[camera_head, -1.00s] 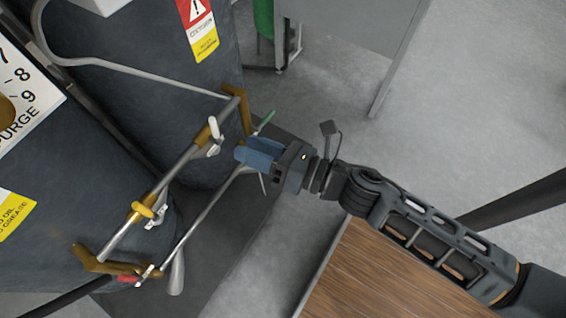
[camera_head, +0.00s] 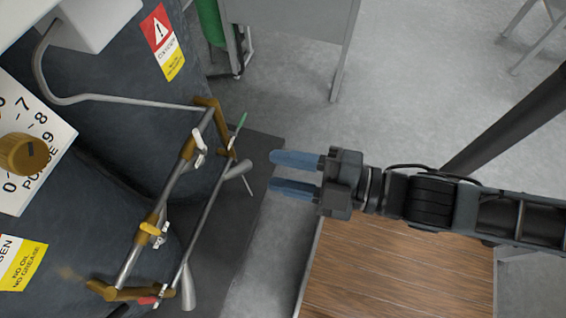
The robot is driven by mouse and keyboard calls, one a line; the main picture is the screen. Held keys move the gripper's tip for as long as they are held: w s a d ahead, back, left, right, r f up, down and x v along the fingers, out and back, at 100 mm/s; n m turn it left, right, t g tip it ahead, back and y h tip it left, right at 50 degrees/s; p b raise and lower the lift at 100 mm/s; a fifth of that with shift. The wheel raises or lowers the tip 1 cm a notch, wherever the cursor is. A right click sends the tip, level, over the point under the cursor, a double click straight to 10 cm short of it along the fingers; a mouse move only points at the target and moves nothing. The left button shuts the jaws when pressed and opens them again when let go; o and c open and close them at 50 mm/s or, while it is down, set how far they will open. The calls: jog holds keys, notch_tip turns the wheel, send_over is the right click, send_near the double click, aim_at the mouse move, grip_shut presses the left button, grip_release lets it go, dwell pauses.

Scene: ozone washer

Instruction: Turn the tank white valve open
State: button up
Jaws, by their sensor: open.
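A white valve handle (camera_head: 199,148) sits on the upper part of the metal pipe frame in front of the dark tanks. It points roughly along the picture's vertical, slightly tilted. A yellow valve handle (camera_head: 152,230) is lower on the same pipe, with a small pale piece beside it. A green handle (camera_head: 240,125) stands at the frame's upper right and a red handle (camera_head: 148,299) at its bottom. My gripper (camera_head: 272,172) is open and empty, its two blue fingers apart and pointing left at the frame. It is right of the white handle, clear of the pipes.
The dark tanks (camera_head: 120,130) fill the left side behind the pipes. A dial panel (camera_head: 42,125) with a brass knob is at far left. A wooden surface (camera_head: 400,265) lies below my arm. Grey floor (camera_head: 420,80) is clear at upper right.

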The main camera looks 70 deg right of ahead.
jog(key=shift+s+a+r+m, duration=0.15)
jog(key=shift+s+r+m, duration=0.05)
jog(key=shift+m, duration=0.2)
jog(key=shift+c, duration=0.2)
